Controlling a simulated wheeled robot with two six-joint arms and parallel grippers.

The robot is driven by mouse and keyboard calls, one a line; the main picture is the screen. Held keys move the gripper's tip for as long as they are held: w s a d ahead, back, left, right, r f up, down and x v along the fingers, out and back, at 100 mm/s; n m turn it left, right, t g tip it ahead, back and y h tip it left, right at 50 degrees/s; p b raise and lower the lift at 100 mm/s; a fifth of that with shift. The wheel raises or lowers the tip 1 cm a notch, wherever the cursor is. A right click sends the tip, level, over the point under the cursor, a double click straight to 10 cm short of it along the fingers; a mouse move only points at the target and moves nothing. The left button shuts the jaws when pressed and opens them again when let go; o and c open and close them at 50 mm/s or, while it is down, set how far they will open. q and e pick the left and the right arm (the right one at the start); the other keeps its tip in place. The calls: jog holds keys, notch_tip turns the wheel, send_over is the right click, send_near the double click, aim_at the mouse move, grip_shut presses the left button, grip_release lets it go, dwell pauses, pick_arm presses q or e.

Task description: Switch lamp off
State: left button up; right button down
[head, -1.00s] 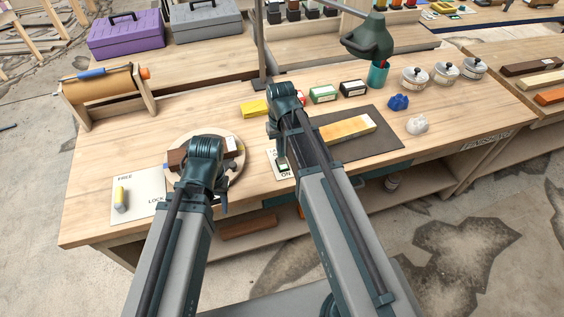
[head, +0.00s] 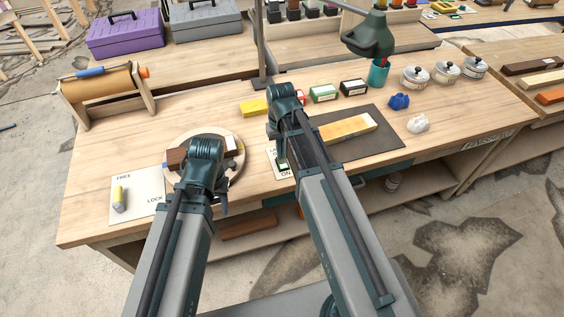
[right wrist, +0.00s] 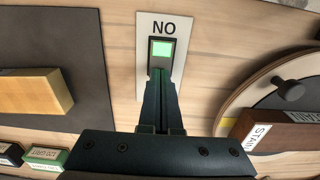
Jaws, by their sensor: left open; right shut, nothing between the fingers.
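The lamp (head: 368,38) has a dark green shade at the top right of the head view. A white switch plate (head: 270,160) lies at the table's front, partly hidden by my right arm. In the right wrist view the plate (right wrist: 174,30) carries lettering that reads NO from this side and a dark switch with a lit green face (right wrist: 161,48). My right gripper (right wrist: 161,76) is shut and empty, its tips at the switch's near edge; I cannot tell whether they touch. My left gripper (head: 222,205) is open over the front of the round turntable (head: 238,172).
A dark mat (head: 385,145) with a wooden block (head: 348,129) lies right of the switch. A FREE/LOCK plate (head: 145,190) with a yellow-tipped handle (head: 119,198) is at front left. Small boxes (head: 322,93) stand behind my right gripper.

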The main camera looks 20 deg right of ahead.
jog(key=shift+f+b, duration=0.45)
jog(key=shift+f, duration=0.05)
jog(key=shift+r, duration=0.1)
notch_tip(320, 180, up, 7)
jog(key=p, duration=0.7)
jog(key=shift+a, duration=0.1)
jog(key=s+a+n+h, duration=0.1)
jog(key=s+a+n, duration=0.2)
jog(key=s+a, duration=0.7)
jog(key=s, duration=0.4)
jog(key=shift+s+a, duration=0.15)
